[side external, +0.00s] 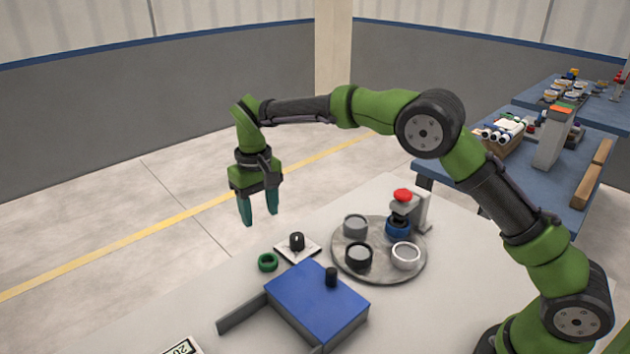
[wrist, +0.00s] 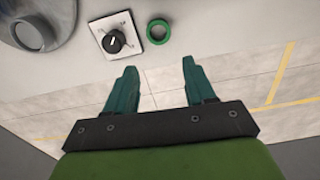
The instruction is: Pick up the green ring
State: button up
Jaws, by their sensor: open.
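The green ring (side external: 268,262) lies flat on the light table, left of a small white plate with a black knob. In the wrist view the green ring (wrist: 158,31) is near the top, beyond the fingertips and roughly between them in line. My gripper (side external: 259,222) is open and empty, pointing down, well above the table and apart from the ring. Its two teal fingers (wrist: 158,64) are spread apart in the wrist view.
A knob plate (side external: 298,247) sits close beside the ring. A blue box (side external: 318,300) with a black peg stands in front. A round grey tray (side external: 379,273) holds several ring-like parts, with a red-topped device (side external: 403,196) at its back edge. The table left of the ring is clear.

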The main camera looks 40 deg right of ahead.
aim_at(266, 254)
notch_tip(266, 254, down, 13)
jog(key=shift+s+d+r, duration=0.1)
jog(key=shift+s+r, duration=0.05)
jog(key=shift+r, duration=0.05)
dwell(0.3)
jog(key=shift+c, duration=0.3)
